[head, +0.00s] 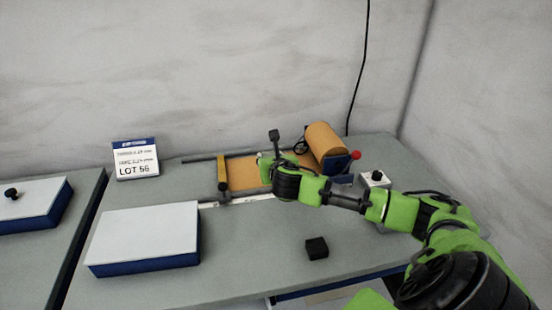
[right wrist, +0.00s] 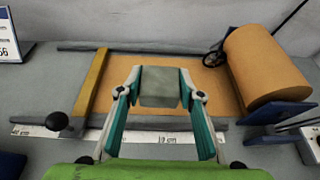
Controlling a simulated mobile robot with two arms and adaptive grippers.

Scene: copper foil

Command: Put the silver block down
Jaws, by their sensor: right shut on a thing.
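The silver block (right wrist: 160,86) shows in the right wrist view as a grey block between the two fingertips of my right gripper (right wrist: 160,90). The gripper is shut on it. Behind it in that view lies the orange copper foil (right wrist: 205,74), between the yellow bar and the foil roll. In the head view my right gripper (head: 263,160) is over the foil strip (head: 243,174), and I cannot clearly make out the silver block there. Whether the block touches the foil is unclear. My left gripper is out of view.
The copper roll (head: 325,143) stands right of the gripper, the yellow bar (head: 222,170) left. A ruler (right wrist: 150,136) runs along the front. A black block (head: 316,248), a white-topped blue box (head: 145,235) and a LOT 56 sign (head: 136,160) are on the table. The front middle is mostly clear.

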